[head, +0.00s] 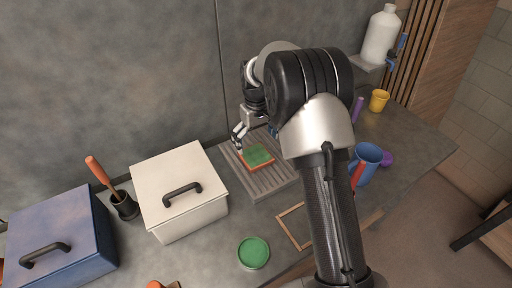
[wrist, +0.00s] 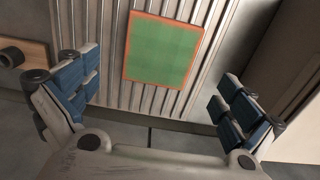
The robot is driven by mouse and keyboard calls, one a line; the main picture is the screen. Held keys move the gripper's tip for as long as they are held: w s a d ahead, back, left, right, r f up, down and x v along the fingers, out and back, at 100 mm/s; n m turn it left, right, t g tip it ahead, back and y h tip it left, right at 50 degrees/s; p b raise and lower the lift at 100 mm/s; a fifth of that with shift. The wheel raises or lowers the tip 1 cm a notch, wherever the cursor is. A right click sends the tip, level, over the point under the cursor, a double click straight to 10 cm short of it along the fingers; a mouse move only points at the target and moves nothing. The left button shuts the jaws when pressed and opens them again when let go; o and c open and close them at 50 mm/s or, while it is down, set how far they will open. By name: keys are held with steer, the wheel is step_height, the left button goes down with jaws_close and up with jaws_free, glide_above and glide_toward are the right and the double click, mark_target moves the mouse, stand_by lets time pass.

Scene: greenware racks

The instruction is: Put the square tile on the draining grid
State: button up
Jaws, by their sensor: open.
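The square tile (head: 257,157) is green with an orange edge and lies flat on the draining grid (head: 270,184), a grey ribbed board on the counter. In the wrist view the tile (wrist: 163,49) rests on the ribs of the grid (wrist: 117,88). My gripper (head: 240,138) is at the far side of the tile in the head view. In the wrist view my gripper (wrist: 163,100) is open, with its blue-padded fingers wide apart and nothing between them. The tile is clear of both fingers. My arm hides part of the grid's right side in the head view.
A cream lidded box (head: 180,190) stands left of the grid, with a blue lidded box (head: 60,240) farther left. A round green disc (head: 254,252) and a wooden frame (head: 292,226) lie in front. A blue jug (head: 366,165) stands right of my arm.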

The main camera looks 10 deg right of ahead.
mark_target(256, 155)
steer(key=s+r+t+p, duration=0.1)
steer(key=s+r, duration=0.1)
steer(key=r, duration=0.5)
steer(key=s+r, duration=0.3)
steer(key=r, duration=0.4)
steer(key=s+r+m+t, duration=0.1)
steer(key=s+r+m, duration=0.1)
steer(key=s+r, duration=0.75)
steer(key=s+f+m+t, duration=0.1)
steer(key=s+f+t, duration=0.1)
steer(key=s, duration=1.9)
steer(key=shift+s+d+f+m+t, duration=0.15)
steer(key=shift+s+d+m+t, duration=0.15)
steer(key=shift+s, duration=0.1)
